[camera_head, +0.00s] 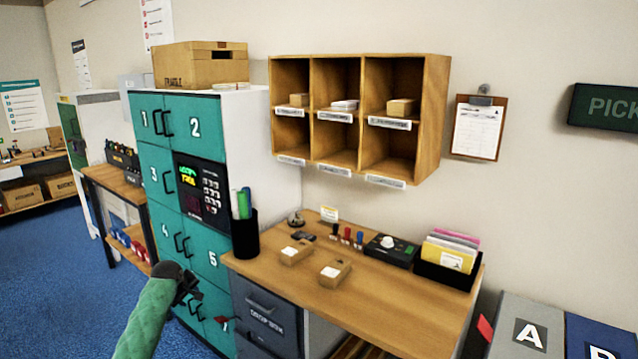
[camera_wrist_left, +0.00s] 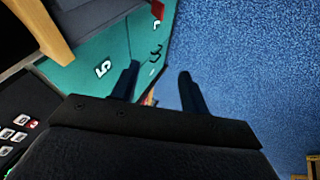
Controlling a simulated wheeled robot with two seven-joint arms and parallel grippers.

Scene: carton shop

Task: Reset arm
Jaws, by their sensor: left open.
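My left gripper (camera_head: 191,287) is at the end of a green-sleeved arm that comes in from the lower left. It is in front of the lower doors of the teal locker cabinet (camera_head: 153,182). In the left wrist view its two dark fingers (camera_wrist_left: 160,88) are spread apart with nothing held between them. Past the fingers I see the cabinet's teal doors (camera_wrist_left: 88,72) and blue carpet (camera_wrist_left: 235,65). I cannot tell from these views whether the gripper touches a door. My right gripper is in neither view.
A wooden desk (camera_head: 390,302) with small cartons, stamps and a black file holder (camera_head: 447,270) stands right of the cabinet. A wooden cubby shelf (camera_head: 436,110) hangs above it. Grey bin A (camera_head: 515,310) is at the lower right. Blue carpet (camera_head: 60,290) is clear at left.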

